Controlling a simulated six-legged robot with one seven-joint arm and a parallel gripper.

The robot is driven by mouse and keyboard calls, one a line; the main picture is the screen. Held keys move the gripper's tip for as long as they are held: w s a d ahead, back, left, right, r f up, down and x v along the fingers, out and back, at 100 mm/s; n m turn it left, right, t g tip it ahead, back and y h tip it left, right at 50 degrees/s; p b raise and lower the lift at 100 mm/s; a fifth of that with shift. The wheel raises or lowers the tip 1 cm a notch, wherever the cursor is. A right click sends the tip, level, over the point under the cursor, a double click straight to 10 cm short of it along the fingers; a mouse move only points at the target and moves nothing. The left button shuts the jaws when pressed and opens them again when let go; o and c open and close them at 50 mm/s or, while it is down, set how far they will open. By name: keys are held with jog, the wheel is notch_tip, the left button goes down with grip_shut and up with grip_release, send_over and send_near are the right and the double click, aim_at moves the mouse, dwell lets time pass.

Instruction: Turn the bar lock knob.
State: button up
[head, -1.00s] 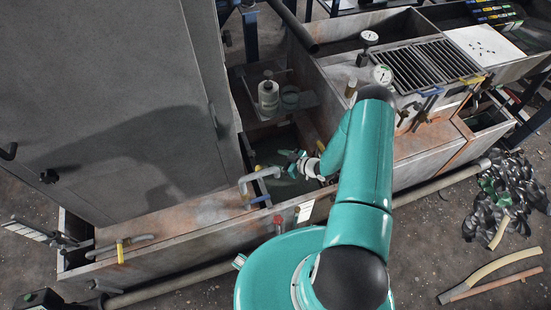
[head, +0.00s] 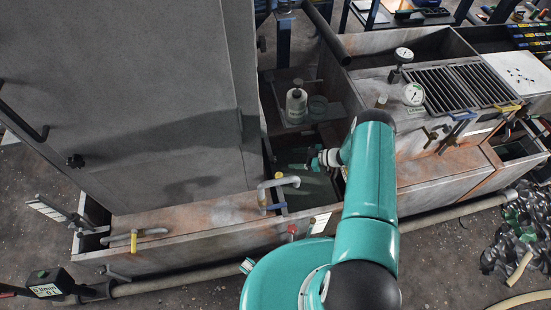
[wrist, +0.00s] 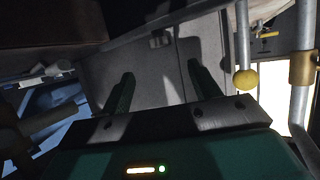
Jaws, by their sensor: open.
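A small black knob (head: 75,160) sits low on the big grey panel at the left of the head view. I cannot tell whether it is the bar lock knob. My gripper (head: 300,163) is well to the right of it, over the open tank bay, with its fingers toward the left. In the wrist view my gripper (wrist: 162,88) is open, with nothing seen between its two green fingers. Beyond them is a grey panel with a small dark latch-like fitting (wrist: 160,40). A yellow ball knob (wrist: 246,78) on a rod hangs right of the fingers.
A bent grey pipe with a blue valve handle (head: 277,206) stands just left of my gripper. A white bottle (head: 296,103) is on a ledge behind. Gauges (head: 413,94) and a slotted grate (head: 465,85) are at right. A metal pipe (wrist: 302,80) edges the wrist view.

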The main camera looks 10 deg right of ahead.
aim_at(272, 158)
jog(key=x, duration=1)
jog(key=shift+w+a, duration=0.1)
jog(key=shift+c, duration=0.2)
jog(key=c, duration=0.9)
jog(key=shift+t, duration=0.3)
jog(key=shift+c, duration=0.2)
